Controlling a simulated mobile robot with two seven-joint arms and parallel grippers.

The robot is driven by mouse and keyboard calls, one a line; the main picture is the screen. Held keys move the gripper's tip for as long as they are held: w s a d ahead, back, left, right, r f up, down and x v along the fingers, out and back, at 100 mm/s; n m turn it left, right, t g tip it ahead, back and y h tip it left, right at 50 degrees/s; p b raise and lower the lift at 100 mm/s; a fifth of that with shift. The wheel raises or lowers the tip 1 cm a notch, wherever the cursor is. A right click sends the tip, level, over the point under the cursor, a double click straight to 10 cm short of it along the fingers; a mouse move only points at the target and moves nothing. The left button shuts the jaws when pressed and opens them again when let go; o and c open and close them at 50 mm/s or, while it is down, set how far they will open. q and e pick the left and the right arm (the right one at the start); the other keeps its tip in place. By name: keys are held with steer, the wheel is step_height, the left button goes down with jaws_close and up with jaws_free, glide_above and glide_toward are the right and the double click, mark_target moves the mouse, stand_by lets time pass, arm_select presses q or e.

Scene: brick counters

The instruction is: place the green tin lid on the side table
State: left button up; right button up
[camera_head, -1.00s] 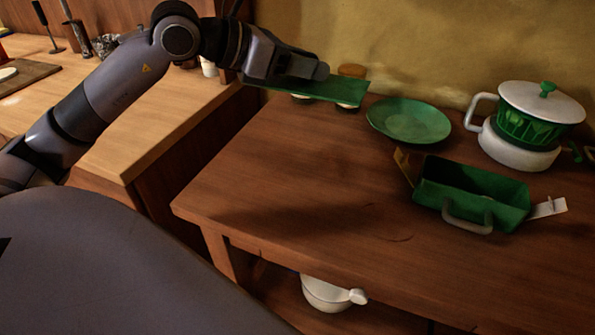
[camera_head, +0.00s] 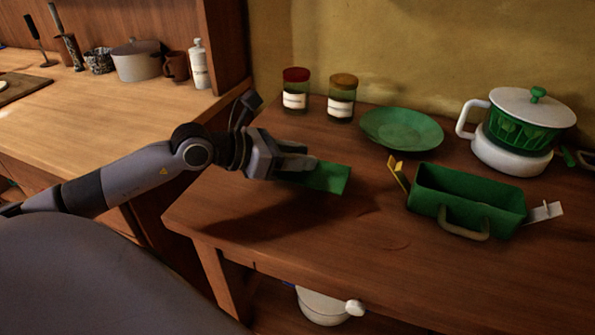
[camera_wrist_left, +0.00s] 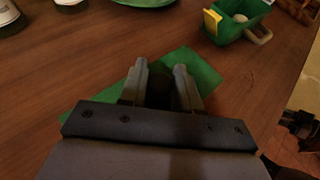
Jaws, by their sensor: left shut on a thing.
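The green tin lid (camera_head: 328,178) is a flat rectangular plate held by my left gripper (camera_head: 306,167) over the left part of the side table (camera_head: 290,225). The jaws are shut on it. In the left wrist view the lid (camera_wrist_left: 205,70) spreads out beneath the fingers (camera_wrist_left: 160,75). It looks low over the wood, but I cannot tell whether it touches. The open green tin (camera_head: 467,195) stands to the right, with a handle at its front and flaps at its ends. My right gripper is not in view.
Two jars, red-lidded (camera_head: 295,90) and brown-lidded (camera_head: 342,98), stand behind the gripper. A green plate (camera_head: 402,130) and a white-and-green pot (camera_head: 520,122) stand at the back. The table's front middle is clear. A white pot (camera_head: 325,306) sits below.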

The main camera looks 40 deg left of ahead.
mark_target(298, 173)
arm_select(q)
steer(key=shift+f, duration=1.9)
steer(key=shift+f, duration=0.15)
steer(key=o, duration=1.1)
